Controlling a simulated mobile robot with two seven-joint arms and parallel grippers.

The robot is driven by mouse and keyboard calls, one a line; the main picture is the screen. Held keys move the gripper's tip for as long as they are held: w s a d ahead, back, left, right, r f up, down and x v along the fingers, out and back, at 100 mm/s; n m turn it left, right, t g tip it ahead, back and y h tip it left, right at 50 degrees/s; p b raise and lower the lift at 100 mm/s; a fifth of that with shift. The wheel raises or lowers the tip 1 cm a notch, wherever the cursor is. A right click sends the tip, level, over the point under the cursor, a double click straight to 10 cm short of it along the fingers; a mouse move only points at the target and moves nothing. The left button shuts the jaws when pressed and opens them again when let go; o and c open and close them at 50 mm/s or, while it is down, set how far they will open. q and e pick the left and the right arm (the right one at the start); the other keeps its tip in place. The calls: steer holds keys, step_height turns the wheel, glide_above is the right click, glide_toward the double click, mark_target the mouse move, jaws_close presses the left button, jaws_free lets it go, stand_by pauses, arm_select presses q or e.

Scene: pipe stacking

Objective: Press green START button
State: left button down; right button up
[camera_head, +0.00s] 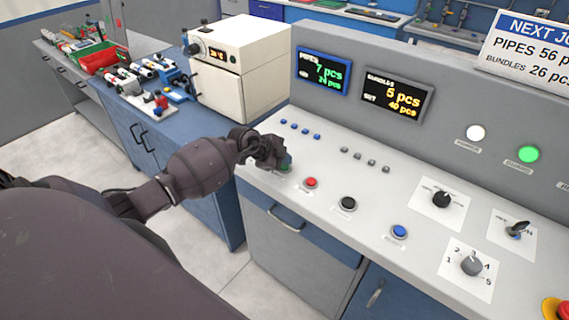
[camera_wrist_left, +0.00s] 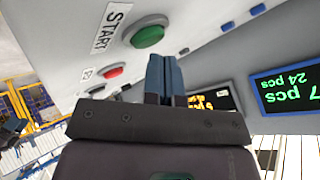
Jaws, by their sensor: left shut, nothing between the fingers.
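The green START button (camera_wrist_left: 149,33) shows clearly in the left wrist view, beside its START label (camera_wrist_left: 110,28). In the head view the green button (camera_head: 285,168) is mostly hidden behind my left gripper (camera_head: 286,160). My left gripper is shut and empty, and its fingers (camera_wrist_left: 164,76) point at the panel close to the button. In the wrist view the fingertips sit just below the button in the picture. I cannot tell whether they touch the panel. My right gripper is not in view.
A red button (camera_head: 310,183), a black button (camera_head: 348,203) and a blue button (camera_head: 399,232) line the panel to the right. Small blue buttons (camera_head: 302,130) sit behind. Displays (camera_head: 323,71) stand on the upright panel. A white oven-like box (camera_head: 238,65) stands at the left.

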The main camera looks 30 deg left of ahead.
mark_target(284, 167)
arm_select(q)
steer(key=shift+r+p, duration=0.4)
steer(key=shift+p, duration=0.1)
steer(key=shift+r, duration=2.5)
